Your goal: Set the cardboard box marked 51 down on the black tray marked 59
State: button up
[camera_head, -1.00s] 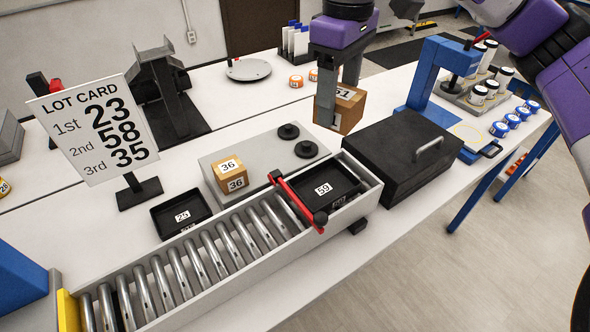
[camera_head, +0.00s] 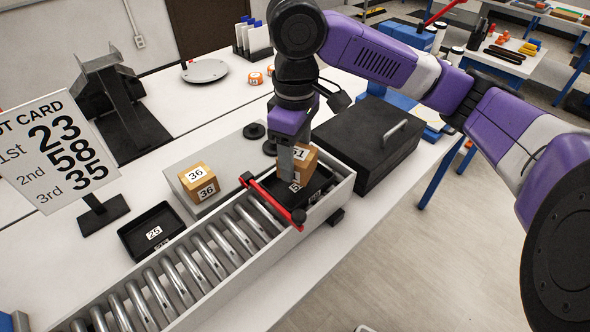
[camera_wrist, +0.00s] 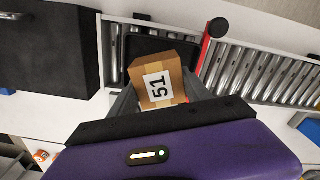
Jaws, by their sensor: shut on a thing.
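The cardboard box marked 51 (camera_head: 306,160) is held between the fingers of my gripper (camera_head: 290,165), which is shut on it. In the wrist view the box (camera_wrist: 157,82) shows its 51 label facing the camera. The black tray marked 59 (camera_head: 319,187) sits at the right end of the roller conveyor, behind the red bar. The box is over the tray and hides part of it and most of its label. The wrist view shows the tray's dark surface (camera_wrist: 140,46) around the box. I cannot tell whether the box touches the tray.
The red bar (camera_head: 272,203) crosses the conveyor (camera_head: 205,262) just left of the tray. A black case (camera_head: 365,145) stands to the right. A box marked 36 (camera_head: 199,183) sits on a grey plate, and an empty tray marked 25 (camera_head: 152,232) lies in front.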

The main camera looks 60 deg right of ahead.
jog(key=shift+f, duration=2.05)
jog(key=o, duration=1.5)
jog(key=shift+c, duration=0.2)
jog(key=shift+r, duration=0.1)
notch_tip(320, 180, up, 12)
jog(key=shift+f, duration=0.1)
